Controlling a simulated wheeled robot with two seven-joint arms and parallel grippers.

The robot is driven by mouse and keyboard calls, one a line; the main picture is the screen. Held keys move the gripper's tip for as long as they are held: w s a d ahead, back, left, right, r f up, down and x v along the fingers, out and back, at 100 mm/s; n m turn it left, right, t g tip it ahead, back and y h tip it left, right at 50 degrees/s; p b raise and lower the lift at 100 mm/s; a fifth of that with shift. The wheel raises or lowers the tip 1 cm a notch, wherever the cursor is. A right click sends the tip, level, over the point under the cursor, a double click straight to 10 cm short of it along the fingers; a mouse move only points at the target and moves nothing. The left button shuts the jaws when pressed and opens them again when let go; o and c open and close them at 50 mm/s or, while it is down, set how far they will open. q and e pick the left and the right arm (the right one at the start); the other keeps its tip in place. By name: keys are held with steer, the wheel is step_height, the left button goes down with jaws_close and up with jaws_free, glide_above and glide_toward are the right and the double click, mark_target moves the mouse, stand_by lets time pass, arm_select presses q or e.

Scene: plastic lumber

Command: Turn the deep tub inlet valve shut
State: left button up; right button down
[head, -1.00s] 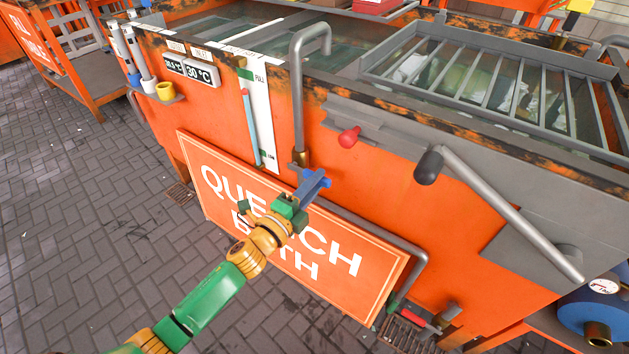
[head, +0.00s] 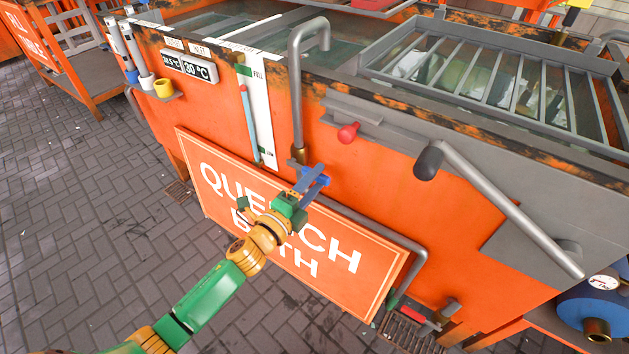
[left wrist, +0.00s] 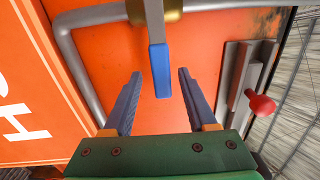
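The inlet valve has a brass body (head: 299,155) at the foot of the hooked grey pipe on the tub's orange front. In the left wrist view its brass body (left wrist: 175,8) is at the top edge, and its grey lever with a blue grip (left wrist: 160,70) points down toward my gripper. My left gripper (head: 313,180) is at the lever, just below the brass body. In the left wrist view its blue fingers (left wrist: 158,75) are spread, one on each side of the grip, with a visible gap on both sides. In the head view, fingers and lever overlap. My right gripper is not in view.
The "QUENCH BATH" sign (head: 290,225) stands out from the tub front below and left of the gripper. A bent grey pipe (head: 385,238) runs below.

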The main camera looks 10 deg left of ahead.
arm_select(q)
steer(key=v, duration=0.7)
steer(key=shift+p, duration=0.35)
